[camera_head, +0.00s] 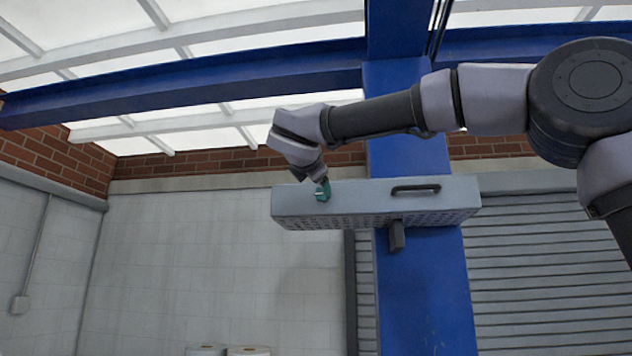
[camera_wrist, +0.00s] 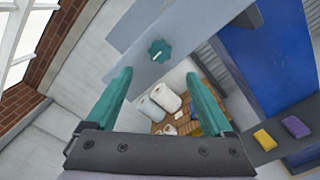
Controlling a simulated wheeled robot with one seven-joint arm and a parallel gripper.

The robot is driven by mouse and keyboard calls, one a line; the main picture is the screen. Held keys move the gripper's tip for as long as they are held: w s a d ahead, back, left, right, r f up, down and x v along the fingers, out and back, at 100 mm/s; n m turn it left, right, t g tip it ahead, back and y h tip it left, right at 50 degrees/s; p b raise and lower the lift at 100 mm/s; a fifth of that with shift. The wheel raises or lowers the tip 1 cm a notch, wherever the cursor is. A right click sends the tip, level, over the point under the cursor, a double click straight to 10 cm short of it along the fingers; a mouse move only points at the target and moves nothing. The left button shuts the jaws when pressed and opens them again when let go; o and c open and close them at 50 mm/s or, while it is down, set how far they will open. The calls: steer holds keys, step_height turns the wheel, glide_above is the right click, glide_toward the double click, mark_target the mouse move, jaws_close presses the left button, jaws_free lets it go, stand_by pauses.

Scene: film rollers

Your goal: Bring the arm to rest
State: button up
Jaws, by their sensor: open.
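My arm reaches in from the right in the head view, bent at a large dark joint, with its end in front of a long grey box (camera_head: 345,203). My gripper (camera_head: 322,190) points down there, small against the box. In the wrist view my gripper (camera_wrist: 157,76) shows two teal fingers spread apart, with nothing between them. A teal lobed knob (camera_wrist: 159,51) sits on a grey panel beyond the fingertips. Whether the fingers touch the box cannot be told from the head view.
The box has a dark handle (camera_head: 415,188) and stands before a blue column (camera_head: 425,290). White rolls (camera_wrist: 168,98) stand on a brown surface below. A yellow block (camera_wrist: 264,138) and a purple block (camera_wrist: 295,126) lie on a dark ledge. Left of the column is open room.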

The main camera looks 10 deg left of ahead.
stand_by(0.3)
steer(key=d+f+m+g+h, duration=0.1)
steer(key=d+f+m+g, duration=0.4)
steer(key=d+f, duration=0.55)
steer(key=d+f+m+g+h, duration=0.15)
steer(key=d+f+m, duration=0.5)
steer(key=d, duration=0.65)
steer(key=s+d+f+m+g+y, duration=0.2)
steer(key=s+d+f+m, duration=0.4)
steer(key=s+f+m, duration=0.2)
steer(key=s+d+f+m+g+y, duration=0.2)
steer(key=s+d+f+m, duration=0.4)
steer(key=f+m, duration=0.5)
steer(key=shift+s+d+f, duration=0.2)
steer(key=shift+s+f, duration=0.6)
steer(key=shift+s, duration=0.2)
steer(key=shift+y, duration=0.25)
